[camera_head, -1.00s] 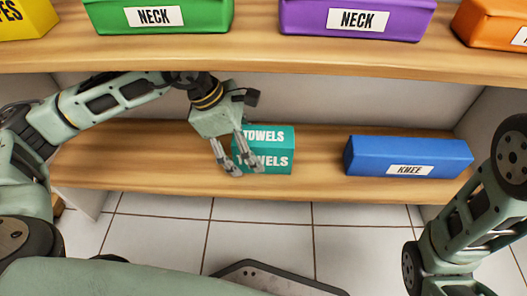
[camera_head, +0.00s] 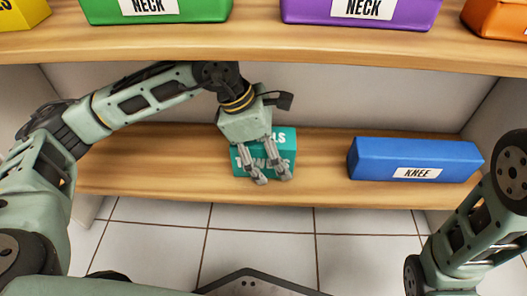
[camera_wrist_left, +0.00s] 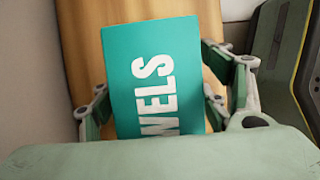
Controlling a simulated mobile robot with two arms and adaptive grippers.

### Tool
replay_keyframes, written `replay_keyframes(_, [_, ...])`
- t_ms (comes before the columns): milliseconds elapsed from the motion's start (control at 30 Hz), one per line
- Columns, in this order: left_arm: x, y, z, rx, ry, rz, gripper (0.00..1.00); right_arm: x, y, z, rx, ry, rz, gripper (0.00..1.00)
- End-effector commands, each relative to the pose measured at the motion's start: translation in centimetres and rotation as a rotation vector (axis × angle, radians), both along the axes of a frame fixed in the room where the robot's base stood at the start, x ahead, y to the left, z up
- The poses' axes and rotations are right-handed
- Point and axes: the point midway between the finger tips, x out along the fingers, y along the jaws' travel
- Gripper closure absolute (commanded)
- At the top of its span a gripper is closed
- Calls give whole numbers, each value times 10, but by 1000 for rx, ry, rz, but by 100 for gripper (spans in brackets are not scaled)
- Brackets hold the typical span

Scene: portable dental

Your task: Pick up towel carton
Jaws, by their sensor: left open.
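The towel carton (camera_head: 242,166) is a teal box with white lettering on the lower wooden shelf, left of the blue box. My left gripper (camera_head: 269,179) is in front of and above it, and its fingers hide part of the lettering. In the left wrist view the carton (camera_wrist_left: 122,75) fills the middle, between the two open fingers of the left gripper (camera_wrist_left: 166,95), which stand on either side of it. Contact cannot be told. Only links of my right arm show at the right edge; its gripper is out of view.
A blue box labelled KNEE (camera_head: 414,160) sits to the right on the lower shelf (camera_head: 318,184), with a gap between it and the carton. The upper shelf (camera_head: 300,48) overhangs my left wrist and bears green (camera_head: 205,8), purple (camera_head: 300,10), yellow and orange boxes.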

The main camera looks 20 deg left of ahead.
Motion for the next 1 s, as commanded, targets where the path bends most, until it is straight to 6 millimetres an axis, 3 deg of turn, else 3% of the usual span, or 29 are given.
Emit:
replay_keyframes(567, [0,0,-5,0,0,0,30,0,0,-4,1,1,0,60])
replay_keyframes(1000, [0,0,-5,0,0,0,67,1,0,-4,1,2,-1,60])
